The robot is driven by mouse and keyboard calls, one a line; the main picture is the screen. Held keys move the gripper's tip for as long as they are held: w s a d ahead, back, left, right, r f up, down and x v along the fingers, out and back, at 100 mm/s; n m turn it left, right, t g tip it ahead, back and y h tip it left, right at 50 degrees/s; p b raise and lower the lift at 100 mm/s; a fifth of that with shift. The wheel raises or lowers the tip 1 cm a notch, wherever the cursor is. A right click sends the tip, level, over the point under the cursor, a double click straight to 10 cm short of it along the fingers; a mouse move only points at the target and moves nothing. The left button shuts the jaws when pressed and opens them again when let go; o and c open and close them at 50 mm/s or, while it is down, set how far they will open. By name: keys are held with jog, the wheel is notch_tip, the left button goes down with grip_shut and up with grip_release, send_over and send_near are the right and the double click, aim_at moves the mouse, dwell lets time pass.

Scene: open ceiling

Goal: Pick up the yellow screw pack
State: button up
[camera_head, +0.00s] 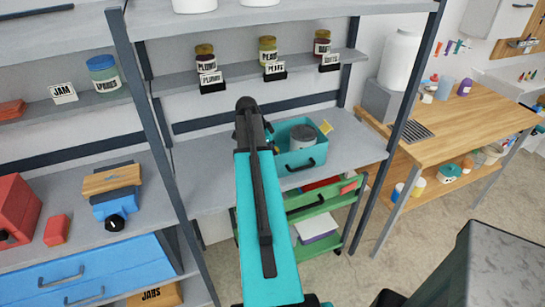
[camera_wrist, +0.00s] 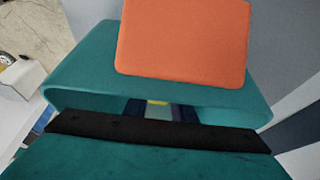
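A small yellow item (camera_head: 326,127) shows at the right rear corner of a teal bin (camera_head: 304,164) on the middle shelf. It may be the yellow screw pack, but it is too small to tell. My teal arm reaches up to the left of the bin. The dark end of my gripper (camera_head: 245,125) is mostly hidden behind the arm, left of the bin and apart from the yellow item. The wrist view shows a tiny yellow patch (camera_wrist: 157,102) in a dark gap between teal surfaces; I cannot tell what it is. The finger opening is not clear in either view.
A grey-lidded jar (camera_head: 303,136) stands in the bin. Labelled jars (camera_head: 268,52) line the shelf above. A dark shelf post (camera_head: 405,115) rises on the right. An orange block-like surface (camera_wrist: 183,38) fills the upper wrist view.

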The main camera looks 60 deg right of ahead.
grip_shut()
jog(key=shift+r, duration=0.15)
jog(key=shift+r+b, duration=1.55)
jog(key=shift+r, duration=3.3)
